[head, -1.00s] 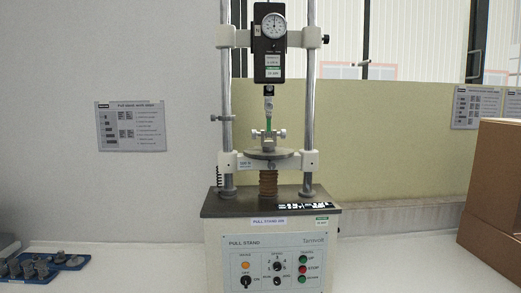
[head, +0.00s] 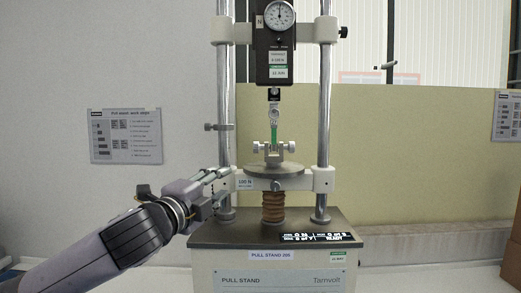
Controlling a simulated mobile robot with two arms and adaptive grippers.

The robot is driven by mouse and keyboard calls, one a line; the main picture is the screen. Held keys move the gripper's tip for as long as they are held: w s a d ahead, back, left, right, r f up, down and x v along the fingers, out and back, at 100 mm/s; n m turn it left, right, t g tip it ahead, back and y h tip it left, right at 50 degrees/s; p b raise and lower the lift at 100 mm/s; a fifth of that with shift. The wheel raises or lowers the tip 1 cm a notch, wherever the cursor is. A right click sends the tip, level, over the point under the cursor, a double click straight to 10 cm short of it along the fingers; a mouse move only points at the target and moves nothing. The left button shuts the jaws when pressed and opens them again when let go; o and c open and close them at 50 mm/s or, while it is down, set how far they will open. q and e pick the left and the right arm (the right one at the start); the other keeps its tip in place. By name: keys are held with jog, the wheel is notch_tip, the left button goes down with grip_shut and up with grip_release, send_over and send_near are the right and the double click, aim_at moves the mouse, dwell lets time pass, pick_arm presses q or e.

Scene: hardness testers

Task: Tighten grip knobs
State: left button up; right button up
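The pull stand (head: 281,258) stands on the bench, with two steel columns and a force gauge (head: 277,40) at the top. A small grip (head: 274,152) sits on the round plate (head: 274,170), with a light knob on its left (head: 257,147) and one on its right (head: 291,147). A green strip (head: 274,134) runs up from the grip towards the hook under the gauge. My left gripper (head: 222,184) is beside the left column, left of and below the grip, touching no knob that I can make out. Its finger gap is unclear. My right gripper is not in view.
A printed work-steps sheet (head: 125,136) hangs on the left wall, and another sheet (head: 507,116) is at the right edge. A cardboard box (head: 511,240) stands at the far right. The space right of the stand is clear.

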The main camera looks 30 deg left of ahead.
pick_arm(q)
jog(key=shift+m+t, duration=0.3)
jog(key=w+r+p, duration=0.1)
jog(key=w+p, duration=0.2)
jog(key=w, duration=0.2)
jog(key=w+a+r+p, duration=0.1)
jog(key=w+r+p, duration=0.1)
jog(key=w+p, duration=0.2)
jog(key=w+a+r+p, duration=0.1)
jog(key=w+r+p, duration=0.1)
jog(key=w, duration=0.5)
jog(key=shift+w+a+p, duration=0.25)
jog(key=shift+p, duration=0.65)
jog(key=shift+c, duration=0.4)
grip_shut()
